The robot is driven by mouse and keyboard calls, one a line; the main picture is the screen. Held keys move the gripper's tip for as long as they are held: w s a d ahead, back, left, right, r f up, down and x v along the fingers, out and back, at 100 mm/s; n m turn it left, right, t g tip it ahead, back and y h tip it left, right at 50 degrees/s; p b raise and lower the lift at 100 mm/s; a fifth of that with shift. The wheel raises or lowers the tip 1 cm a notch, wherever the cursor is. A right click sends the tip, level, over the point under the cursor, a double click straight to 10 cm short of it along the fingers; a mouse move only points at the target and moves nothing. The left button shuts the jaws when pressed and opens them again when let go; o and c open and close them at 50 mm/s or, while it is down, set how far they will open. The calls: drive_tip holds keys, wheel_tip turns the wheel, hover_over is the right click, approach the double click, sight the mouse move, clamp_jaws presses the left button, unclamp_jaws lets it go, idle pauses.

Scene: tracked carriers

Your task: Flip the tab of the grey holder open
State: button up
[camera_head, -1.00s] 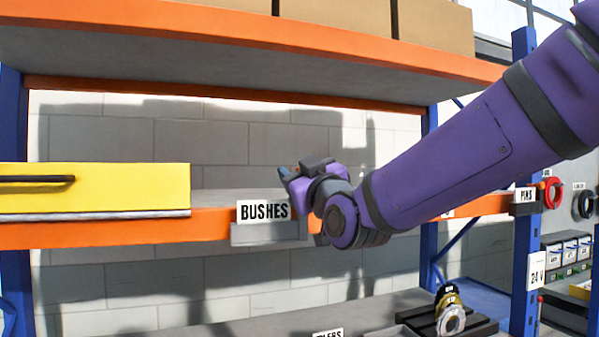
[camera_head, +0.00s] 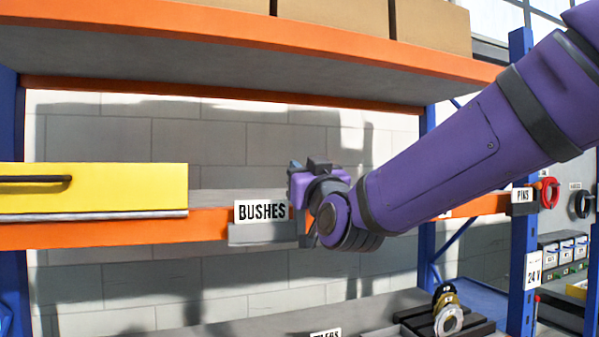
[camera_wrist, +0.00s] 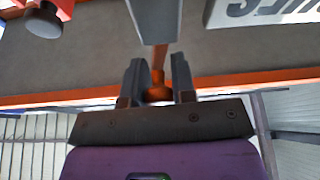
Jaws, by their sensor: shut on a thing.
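The grey holder (camera_wrist: 155,18) shows at the top middle of the wrist view as a tapered grey block. An orange tab (camera_wrist: 156,60) with a rounded end runs from it down between my fingers. My gripper (camera_wrist: 158,78) has its two dark fingers on either side of the tab's end and is shut on it. In the head view my purple wrist sits just right of the BUSHES sign (camera_head: 262,211) and hides the fingertips and most of the holder. How far the tab has turned cannot be told.
A red holder with a dark knob (camera_wrist: 43,22) is at the wrist view's upper left. A yellow box (camera_head: 130,188) stands on the shelf at left. An upper shelf (camera_head: 200,30) hangs above.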

drive_tip(key=o, duration=0.9)
drive_tip(key=v, duration=1)
drive_tip(key=shift+s+d+f, duration=0.1)
drive_tip(key=shift+s+f, duration=0.1)
drive_tip(key=shift+s, duration=0.15)
